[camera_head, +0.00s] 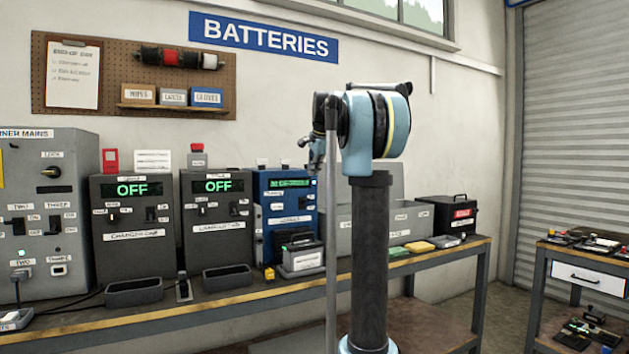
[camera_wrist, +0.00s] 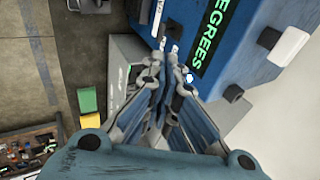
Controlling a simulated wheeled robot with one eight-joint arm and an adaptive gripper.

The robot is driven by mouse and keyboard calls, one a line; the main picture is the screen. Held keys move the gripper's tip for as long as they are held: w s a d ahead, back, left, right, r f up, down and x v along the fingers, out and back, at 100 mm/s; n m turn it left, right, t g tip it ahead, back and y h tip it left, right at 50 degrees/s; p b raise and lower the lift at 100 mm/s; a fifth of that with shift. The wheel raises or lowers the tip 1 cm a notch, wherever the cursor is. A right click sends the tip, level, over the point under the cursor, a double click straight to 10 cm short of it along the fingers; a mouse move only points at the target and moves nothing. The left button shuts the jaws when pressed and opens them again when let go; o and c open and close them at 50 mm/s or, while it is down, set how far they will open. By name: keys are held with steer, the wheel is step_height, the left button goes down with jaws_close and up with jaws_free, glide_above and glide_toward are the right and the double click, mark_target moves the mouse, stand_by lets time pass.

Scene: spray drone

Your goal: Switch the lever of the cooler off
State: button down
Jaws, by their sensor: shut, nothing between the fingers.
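The cooler is most likely the blue unit (camera_head: 285,205) on the bench, with a green lit display (camera_head: 290,183) on its upper front. In the wrist view the blue unit (camera_wrist: 190,18) fills the upper right, and its display (camera_wrist: 212,40) ends in "DEGREES". My gripper (camera_wrist: 168,50) is shut and empty, its fingertips close to the unit's front beside the display. Whether they touch it is unclear. A small lit spot (camera_wrist: 189,77) shows beside the fingers. I cannot clearly make out the lever; the fingers hide part of the front.
Two dark chargers (camera_head: 125,215) reading OFF and a grey mains box (camera_head: 45,200) stand to the left. A labelled battery (camera_head: 301,258) sits before the blue unit. A black case (camera_head: 447,215) is at the bench's right. A side table (camera_head: 585,275) stands far right.

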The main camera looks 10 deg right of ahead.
glide_toward(302, 203)
steer(key=d+f, duration=0.1)
steer(key=w+d+f, duration=0.1)
steer(key=f, duration=0.1)
steer(key=shift+d+f, duration=0.2)
steer(key=shift+f, duration=0.05)
steer(key=shift+d, duration=0.1)
steer(key=shift+s, duration=0.1)
